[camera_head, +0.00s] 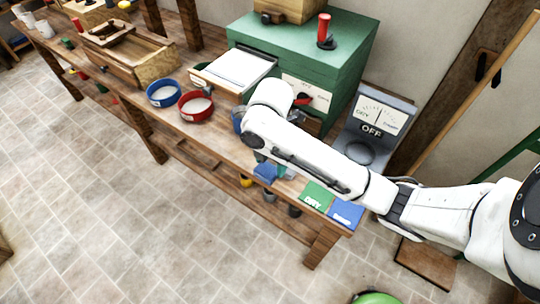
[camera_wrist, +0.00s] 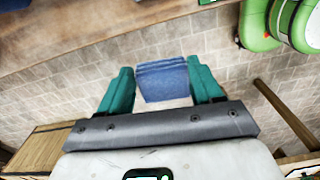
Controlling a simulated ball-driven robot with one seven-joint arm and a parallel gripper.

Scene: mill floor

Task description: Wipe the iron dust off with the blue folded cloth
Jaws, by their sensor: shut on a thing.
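The blue folded cloth (camera_wrist: 162,80) is between the two teal fingers of my gripper (camera_wrist: 161,88) in the wrist view, with its layered edge facing outward. In the head view the cloth (camera_head: 265,173) shows as a small blue patch below my wrist, at the front edge of the bench. My gripper (camera_head: 268,165) is shut on it there, partly hidden by my arm. I cannot make out iron dust in either view; part of the bench top is hidden behind my arm.
A blue-rimmed bowl (camera_head: 163,93) and a red-rimmed bowl (camera_head: 196,105) stand left of my wrist. Behind are a green cabinet (camera_head: 325,60) and a grey meter reading OFF (camera_head: 379,115). A green card (camera_head: 316,195) and blue card (camera_head: 346,213) lie at the bench's right end.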

